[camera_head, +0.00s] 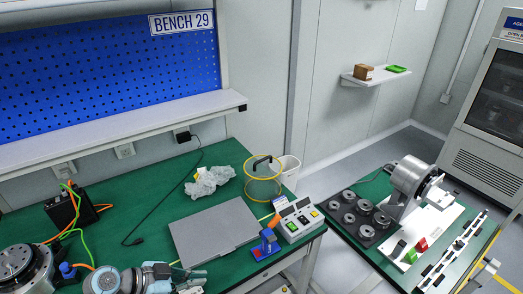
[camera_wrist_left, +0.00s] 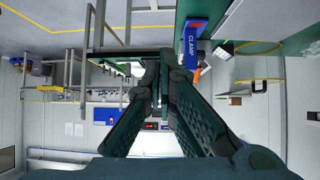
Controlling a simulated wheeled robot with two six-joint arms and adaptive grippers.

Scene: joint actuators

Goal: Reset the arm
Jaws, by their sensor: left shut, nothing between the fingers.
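My left arm (camera_head: 105,280) comes in along the bottom left of the head view, low over the front of the green bench. My left gripper (camera_head: 195,275) is at the bottom edge there, only partly in frame, in front of the grey flat panel. In the left wrist view the two dark fingers of my left gripper (camera_wrist_left: 158,80) converge and are shut with nothing held. A blue block marked CLAMP (camera_wrist_left: 190,45) shows beyond the fingers. My right gripper does not show in either view.
A black box (camera_head: 62,208) with cables stands left. A motor fixture (camera_head: 412,180) stands right.

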